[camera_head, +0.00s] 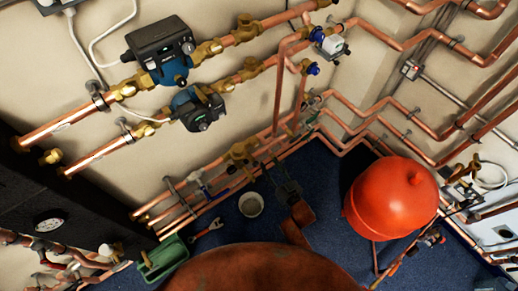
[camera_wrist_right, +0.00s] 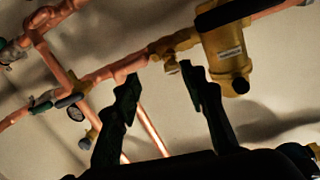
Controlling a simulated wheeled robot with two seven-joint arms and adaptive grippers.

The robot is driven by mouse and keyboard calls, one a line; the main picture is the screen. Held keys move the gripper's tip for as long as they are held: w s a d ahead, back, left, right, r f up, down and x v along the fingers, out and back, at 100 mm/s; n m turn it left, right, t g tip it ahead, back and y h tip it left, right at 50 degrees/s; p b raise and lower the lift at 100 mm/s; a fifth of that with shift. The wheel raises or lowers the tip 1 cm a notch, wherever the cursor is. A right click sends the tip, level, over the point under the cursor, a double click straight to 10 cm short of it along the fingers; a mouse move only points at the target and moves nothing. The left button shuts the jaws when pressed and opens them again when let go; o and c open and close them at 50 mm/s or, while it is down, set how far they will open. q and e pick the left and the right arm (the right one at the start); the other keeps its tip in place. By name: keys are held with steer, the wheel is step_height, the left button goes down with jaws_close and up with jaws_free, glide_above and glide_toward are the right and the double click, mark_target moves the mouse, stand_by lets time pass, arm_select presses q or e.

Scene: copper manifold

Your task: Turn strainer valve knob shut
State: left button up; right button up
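My right gripper (camera_head: 275,165) is in front of the lower pipe run in the head view. In the right wrist view its two dark fingers (camera_wrist_right: 160,78) stand apart with nothing between them. A small brass valve fitting (camera_wrist_right: 171,64) on the copper pipe lies just beyond the gap between the fingertips. To its right is a yellow-brass body (camera_wrist_right: 225,45) with a white label and a dark round end (camera_wrist_right: 240,85). I cannot tell for certain which part is the strainer valve knob. Brass fittings (camera_head: 240,152) show beside the gripper in the head view. My left gripper is not in view.
Copper pipes with a green handle (camera_wrist_right: 42,108) and a small gauge (camera_wrist_right: 75,114) lie left in the wrist view. Two pumps (camera_head: 162,50) are on upper pipes.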

mark_target(257, 146)
steer(key=shift+y, duration=0.5)
steer(key=w+a, duration=0.1)
steer(key=w, duration=0.1)
steer(key=w+a+r+b, duration=0.1)
steer(key=w+a, duration=0.1)
steer(key=w+a+r+b, duration=0.1)
steer(key=w, duration=0.1)
steer(key=shift+a, duration=0.15)
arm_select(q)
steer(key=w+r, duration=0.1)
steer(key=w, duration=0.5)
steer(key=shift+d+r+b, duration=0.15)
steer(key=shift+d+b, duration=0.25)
arm_select(e)
steer(key=shift+x, duration=0.9)
steer(key=shift+r, duration=0.1)
steer(key=shift+c, duration=0.6)
jaws_close()
